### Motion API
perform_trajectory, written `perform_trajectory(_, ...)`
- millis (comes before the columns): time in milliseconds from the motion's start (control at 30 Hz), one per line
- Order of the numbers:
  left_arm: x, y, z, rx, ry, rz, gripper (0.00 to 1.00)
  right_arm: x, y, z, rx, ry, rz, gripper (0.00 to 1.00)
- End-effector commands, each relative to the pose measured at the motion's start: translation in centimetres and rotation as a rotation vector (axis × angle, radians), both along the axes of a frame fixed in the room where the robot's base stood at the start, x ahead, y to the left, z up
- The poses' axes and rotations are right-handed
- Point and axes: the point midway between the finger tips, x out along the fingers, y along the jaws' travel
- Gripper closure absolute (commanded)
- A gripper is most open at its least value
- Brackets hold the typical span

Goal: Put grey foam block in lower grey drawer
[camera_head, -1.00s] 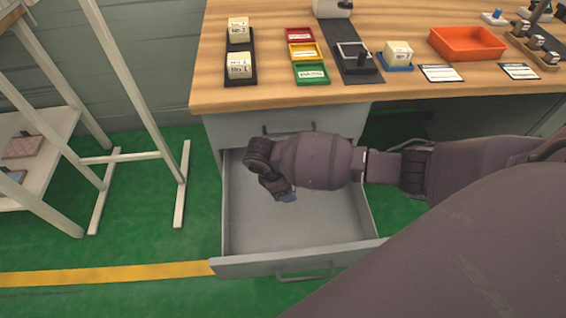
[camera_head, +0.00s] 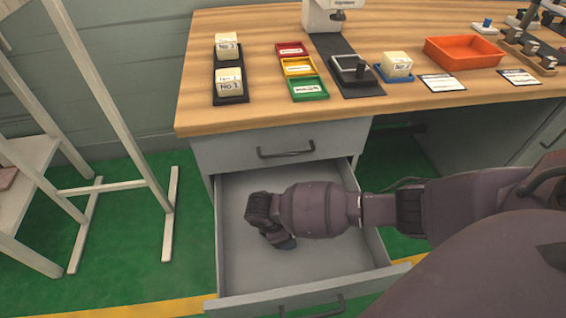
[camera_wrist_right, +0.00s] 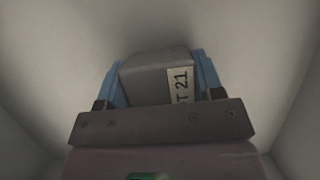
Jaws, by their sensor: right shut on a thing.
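The grey foam block (camera_wrist_right: 155,78), with a white label reading "T 21", is between the blue fingers of my right gripper (camera_wrist_right: 160,80) in the right wrist view. The gripper is shut on it. In the head view my right gripper (camera_head: 284,244) reaches down inside the open lower grey drawer (camera_head: 235,279), and my own wrist hides the block there. Pale drawer walls surround the block in the wrist view. I cannot tell whether the block touches the drawer floor. My left gripper is not in view.
The closed upper drawer (camera_head: 240,150) is above the open one. The wooden worktop (camera_head: 205,60) holds colored trays, labeled blocks and an orange bin (camera_head: 462,52). A white frame (camera_head: 120,189) stands at the left. The visible drawer floor is empty.

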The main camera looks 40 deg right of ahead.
Motion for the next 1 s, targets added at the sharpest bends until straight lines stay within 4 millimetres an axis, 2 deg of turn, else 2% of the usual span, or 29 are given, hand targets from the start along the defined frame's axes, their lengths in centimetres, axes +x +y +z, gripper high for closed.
perform_trajectory(100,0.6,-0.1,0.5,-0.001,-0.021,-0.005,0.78,0.2,0.0,0.1,0.001,-0.005,0.0,0.62)
perform_trajectory(367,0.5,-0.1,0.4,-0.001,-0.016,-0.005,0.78,0.2,0.0,-0.1,0.0,-0.005,0.0,0.62)
perform_trajectory(400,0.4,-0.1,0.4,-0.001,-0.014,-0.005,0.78,0.2,0.0,-0.2,0.0,-0.005,0.0,0.37)
perform_trajectory(567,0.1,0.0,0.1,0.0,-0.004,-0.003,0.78,0.2,0.0,-0.1,0.0,-0.005,0.0,0.13)
perform_trajectory(867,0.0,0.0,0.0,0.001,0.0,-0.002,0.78,0.2,0.0,0.0,-0.001,-0.006,0.0,0.13)
perform_trajectory(1000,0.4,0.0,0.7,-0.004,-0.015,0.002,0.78,0.5,0.3,1.4,0.001,-0.01,-0.001,0.13)
